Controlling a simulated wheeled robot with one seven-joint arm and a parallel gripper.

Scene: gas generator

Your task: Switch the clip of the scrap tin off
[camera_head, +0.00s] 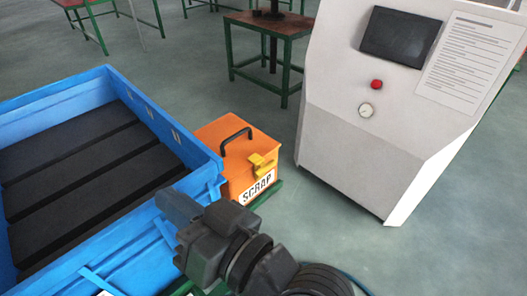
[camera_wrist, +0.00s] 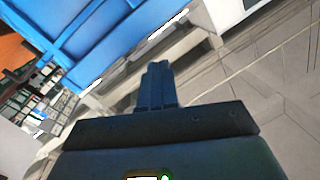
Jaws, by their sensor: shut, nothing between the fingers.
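The scrap tin (camera_head: 222,142) is an orange box with a black handle on its lid and a white SCRAP label on its front. Its yellow clip (camera_head: 262,164) sits at the front upper edge, above the label. Whether the clip is on or off I cannot tell. My gripper (camera_head: 168,200) is in front of the blue crate's near wall, to the left of and nearer than the tin, apart from the clip. In the wrist view my gripper (camera_wrist: 158,70) has its fingers together and empty. The tin is not clearly visible in the wrist view.
A blue crate (camera_head: 190,140) with dark slats inside stands left of the tin. A white machine (camera_head: 370,165) with a screen, red button and gauge stands at the right. Clear floor (camera_head: 330,225) lies between the tin and machine. Green-legged tables (camera_head: 270,22) stand behind.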

